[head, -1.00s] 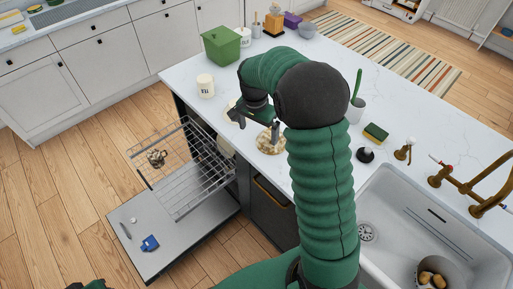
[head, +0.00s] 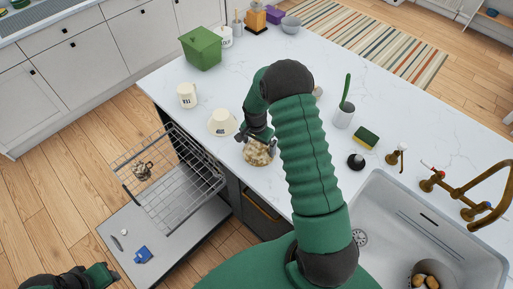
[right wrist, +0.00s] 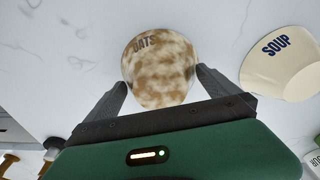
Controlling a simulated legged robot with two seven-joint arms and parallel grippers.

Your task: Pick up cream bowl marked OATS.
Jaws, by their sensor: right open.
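The bowl marked OATS (head: 257,156) stands on the white counter, cream with mottled brown patches. In the right wrist view the bowl (right wrist: 160,65) lies between the fingertips, its lettering at the top. My right gripper (head: 258,146) is open, one finger on each side of the bowl; whether they touch it I cannot tell. It also shows in the right wrist view (right wrist: 160,80). A plain cream bowl marked SOUP (right wrist: 284,68) is beside it; in the head view that bowl (head: 221,123) is to its left. My left gripper (head: 108,277) is partly visible at the lower left, its jaws unclear.
A cream mug (head: 187,96) and a green box (head: 201,50) stand farther back on the counter. An open dishwasher with a pulled-out wire rack (head: 180,185) is at the counter's left. A sponge (head: 366,138) and a sink (head: 400,225) are to the right.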

